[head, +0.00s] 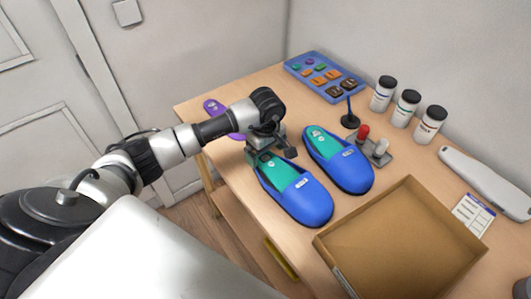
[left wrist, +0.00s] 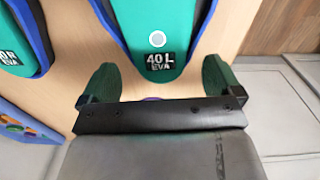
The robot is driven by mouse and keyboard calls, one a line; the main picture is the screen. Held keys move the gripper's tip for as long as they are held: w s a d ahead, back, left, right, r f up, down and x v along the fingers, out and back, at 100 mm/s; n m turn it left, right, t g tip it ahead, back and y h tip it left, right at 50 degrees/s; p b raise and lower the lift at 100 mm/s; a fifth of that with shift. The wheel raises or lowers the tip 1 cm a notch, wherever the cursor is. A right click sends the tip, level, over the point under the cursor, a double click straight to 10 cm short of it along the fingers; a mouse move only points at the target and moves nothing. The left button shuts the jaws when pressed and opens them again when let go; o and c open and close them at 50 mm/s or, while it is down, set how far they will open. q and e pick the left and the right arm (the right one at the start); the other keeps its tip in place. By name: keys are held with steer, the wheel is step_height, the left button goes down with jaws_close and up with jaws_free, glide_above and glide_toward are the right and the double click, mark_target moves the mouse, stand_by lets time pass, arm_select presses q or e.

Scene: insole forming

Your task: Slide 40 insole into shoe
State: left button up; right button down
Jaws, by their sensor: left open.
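Two blue shoes stand on the table with teal insoles in them. The near left shoe (head: 307,205) holds the insole marked 40 L EVA (left wrist: 160,30), its heel end showing. Whether it is fully seated I cannot tell. The other shoe (head: 352,172) holds a teal insole marked 40 R EVA, whose heel shows at left in the left wrist view (left wrist: 20,40). My left gripper (head: 268,153) is at the heel end of the left shoe. In the left wrist view its fingers (left wrist: 158,80) are spread wide, empty, just behind the heel. My right gripper is out of view.
A purple insole (head: 214,107) lies behind my left arm. A blue tray (head: 301,72) of small pieces, several jars (head: 405,108), stamps (head: 378,157), an open cardboard box (head: 345,272) and a white device (head: 485,180) surround the shoes. The table's left edge is close.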

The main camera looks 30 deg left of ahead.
arm_select(q)
step_height(320, 180, up, 10)
steer(key=b, duration=0.2)
steer(key=shift+d, duration=0.15)
steer(key=shift+f, duration=0.1)
steer(key=shift+c, duration=0.2)
